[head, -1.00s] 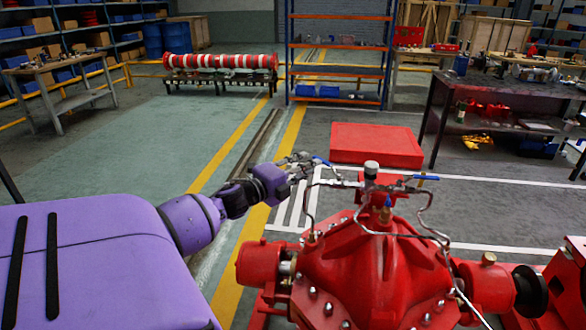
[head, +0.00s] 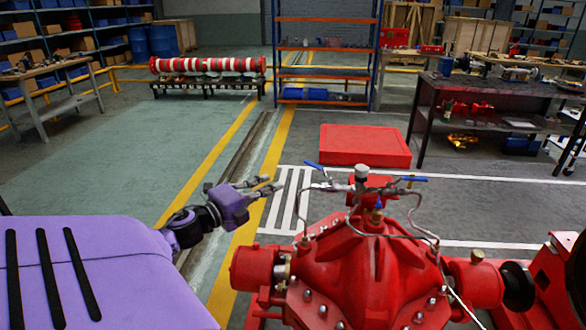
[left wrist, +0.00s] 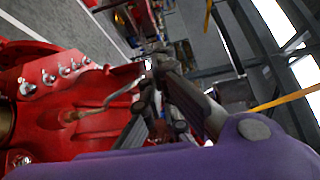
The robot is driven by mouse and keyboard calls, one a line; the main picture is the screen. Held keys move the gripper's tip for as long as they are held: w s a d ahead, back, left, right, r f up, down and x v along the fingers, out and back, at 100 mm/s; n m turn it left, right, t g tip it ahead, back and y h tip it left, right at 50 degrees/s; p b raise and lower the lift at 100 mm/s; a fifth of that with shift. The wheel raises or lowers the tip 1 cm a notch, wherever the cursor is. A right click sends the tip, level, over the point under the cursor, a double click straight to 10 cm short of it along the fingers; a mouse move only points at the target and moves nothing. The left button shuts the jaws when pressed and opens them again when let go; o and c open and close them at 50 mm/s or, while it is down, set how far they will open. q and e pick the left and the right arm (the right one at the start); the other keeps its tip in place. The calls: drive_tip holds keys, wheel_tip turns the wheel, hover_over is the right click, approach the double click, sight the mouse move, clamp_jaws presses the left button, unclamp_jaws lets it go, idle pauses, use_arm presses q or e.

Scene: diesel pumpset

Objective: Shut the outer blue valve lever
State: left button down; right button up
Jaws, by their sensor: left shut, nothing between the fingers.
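The red pump (head: 345,265) has thin metal pipework along its top. A blue valve lever (head: 313,165) sits at the pipework's left end and slants up to the left, off the line of the pipe. A second blue lever (head: 413,179) at the right end lies nearly level along the pipe. A small blue handle (head: 378,210) stands upright between them. My left gripper (head: 270,184) is shut and empty, left of the left lever and apart from it. In the left wrist view its fingers (left wrist: 148,90) show beside the red pump casing (left wrist: 75,100); no lever is clear there.
A red block (head: 365,145) lies on the floor behind the pump. A shelf rack (head: 325,50), a dark workbench (head: 490,90) and a red-and-white pipe (head: 207,64) on a stand are farther back. Floor left of the pump is open.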

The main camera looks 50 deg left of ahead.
sight(310, 165)
use_arm(q)
drive_tip(key=shift+h, duration=0.3)
drive_tip(key=w, duration=0.8)
drive_tip(key=w+p, duration=0.1)
drive_tip(key=w, duration=0.4)
drive_tip(key=shift+d+r, duration=0.25)
drive_tip(key=shift+d, duration=0.1)
use_arm(e)
drive_tip(key=shift+s+r, duration=0.15)
drive_tip(key=shift+r, duration=0.4)
drive_tip(key=shift+s, duration=0.1)
use_arm(q)
drive_tip(key=shift+w+a+f+h+b, duration=0.15)
drive_tip(key=shift+h+b, duration=0.35)
drive_tip(key=shift+b, duration=0.15)
drive_tip(key=shift+w+m+b, duration=0.1)
drive_tip(key=shift+m+b, duration=0.2)
use_arm(e)
drive_tip(key=shift+s+a+f, duration=0.1)
drive_tip(key=shift+s+f, duration=0.15)
drive_tip(key=shift+f, duration=0.35)
drive_tip(key=shift+s+f, duration=0.25)
drive_tip(key=shift+f, duration=0.3)
